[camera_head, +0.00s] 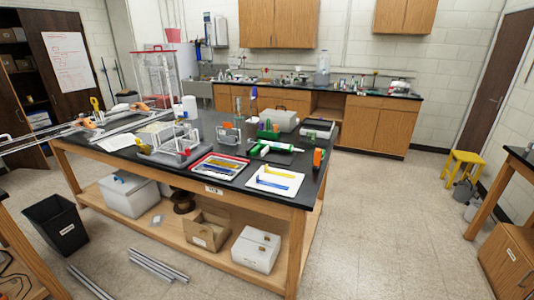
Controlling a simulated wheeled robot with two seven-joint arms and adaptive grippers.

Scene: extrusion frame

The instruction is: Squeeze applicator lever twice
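A wooden workbench with a black top (125,153) stands at left centre. I cannot surely pick out the applicator or its lever. A white tube-like item with green parts (281,147) lies near the bench's right end and may be it, but it is too small to tell. A small upright orange item (318,157) stands near the right edge. Neither of my grippers shows in the head view, so nothing is seen touching these items.
Metal bars (75,126) reach past the bench's left end. A white tray with blue and yellow pieces (275,191) and a red-rimmed tray (243,160) lie at the front. A black bin (55,219) and loose metal profiles (160,265) are on the floor.

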